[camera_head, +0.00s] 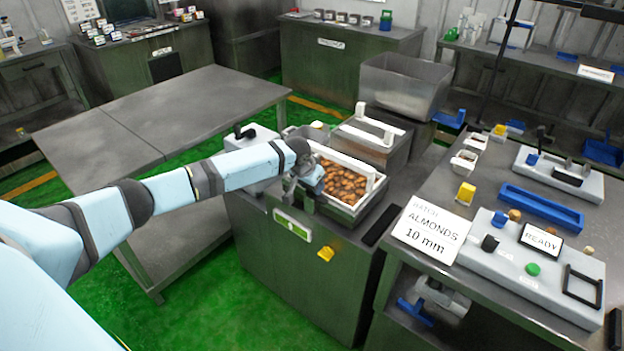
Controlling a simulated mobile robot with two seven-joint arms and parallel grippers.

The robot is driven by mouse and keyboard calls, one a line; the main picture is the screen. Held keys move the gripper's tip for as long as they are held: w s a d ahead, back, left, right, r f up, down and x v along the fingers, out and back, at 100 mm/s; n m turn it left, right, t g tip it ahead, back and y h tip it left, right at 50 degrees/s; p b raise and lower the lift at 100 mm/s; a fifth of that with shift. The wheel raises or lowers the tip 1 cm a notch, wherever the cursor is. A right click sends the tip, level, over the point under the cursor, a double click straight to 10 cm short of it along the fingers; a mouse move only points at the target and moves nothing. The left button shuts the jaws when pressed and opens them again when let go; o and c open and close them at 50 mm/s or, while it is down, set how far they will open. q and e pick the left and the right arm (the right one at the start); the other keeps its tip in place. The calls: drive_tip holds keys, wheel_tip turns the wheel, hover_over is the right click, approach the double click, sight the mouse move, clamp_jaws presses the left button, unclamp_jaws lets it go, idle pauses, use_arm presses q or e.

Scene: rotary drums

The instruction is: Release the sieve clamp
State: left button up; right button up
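A sieve tray with a white rim (352,211) sits on a dark green machine cabinet (290,262) and holds brown almonds (343,182). My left arm reaches in from the left, and my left gripper (309,184) is at the tray's left edge. Its fingers are small and partly hidden, so I cannot tell whether they are open or touch anything. A black lever (245,132) stands on the pale housing (250,146) behind my arm. I cannot tell which part is the clamp. My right gripper is not in view.
A grey bin (405,88) stands behind the sieve. The right bench holds an "ALMONDS 10 mm" card (432,231), a "READY" panel (541,239) and a blue tray (541,207). A blue-handled fitting (416,312) is below its edge. The left table (190,110) is bare.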

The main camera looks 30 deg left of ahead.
use_arm(q)
drive_tip(key=o, duration=0.9)
drive_tip(key=v, duration=1.4)
drive_tip(key=shift+f, duration=0.1)
drive_tip(key=shift+d+f, duration=0.1)
